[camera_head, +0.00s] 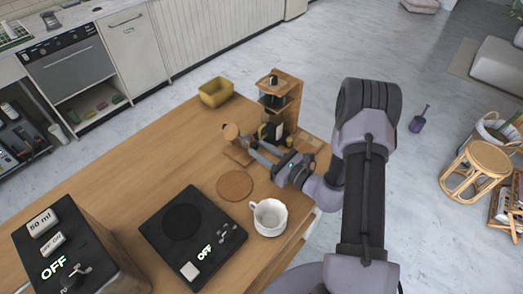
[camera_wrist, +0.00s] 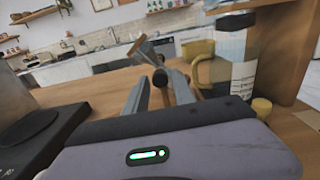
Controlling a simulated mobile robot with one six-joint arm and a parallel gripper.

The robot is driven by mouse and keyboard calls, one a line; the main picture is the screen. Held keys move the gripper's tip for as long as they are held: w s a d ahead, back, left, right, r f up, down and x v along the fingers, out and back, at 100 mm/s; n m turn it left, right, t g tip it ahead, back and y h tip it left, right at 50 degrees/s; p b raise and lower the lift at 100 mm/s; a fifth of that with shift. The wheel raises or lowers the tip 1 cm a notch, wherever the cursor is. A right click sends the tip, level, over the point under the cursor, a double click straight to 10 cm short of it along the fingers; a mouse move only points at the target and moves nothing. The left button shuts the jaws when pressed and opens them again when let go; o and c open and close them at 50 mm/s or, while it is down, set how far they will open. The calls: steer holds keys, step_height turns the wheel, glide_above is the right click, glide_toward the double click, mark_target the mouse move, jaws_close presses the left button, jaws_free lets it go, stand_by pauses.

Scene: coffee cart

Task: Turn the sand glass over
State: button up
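What looks like the sand glass (camera_head: 231,131) shows in the head view as a round wooden cap above the left end of a small wooden board, just beyond my fingers. In the wrist view the wooden-capped piece (camera_wrist: 137,44) appears tilted, with a grey, cone-like part under the cap. A dark round end (camera_wrist: 160,78) shows between my fingertips; I cannot tell if it belongs to the same piece. My gripper (camera_head: 250,147) is low over the table, pointing left. In the wrist view its two fingers (camera_wrist: 160,82) stand apart, with gaps beside the dark end.
A wooden stand (camera_head: 292,88) with a dark bottle and a yellow mug (camera_wrist: 203,60) stands close beside my gripper. A yellow bowl (camera_head: 215,92) is at the back. A round wooden coaster (camera_head: 235,185), white cup (camera_head: 269,216) and black scale (camera_head: 190,235) lie in front.

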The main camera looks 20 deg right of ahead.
jaws_close()
steer(key=shift+m, duration=0.3)
steer(key=m+p, duration=0.1)
steer(key=m, duration=0.2)
steer(key=shift+m+p, duration=0.55)
steer(key=shift+m, duration=1.05)
steer(key=shift+f, duration=0.1)
steer(key=shift+o, duration=2)
jaws_free()
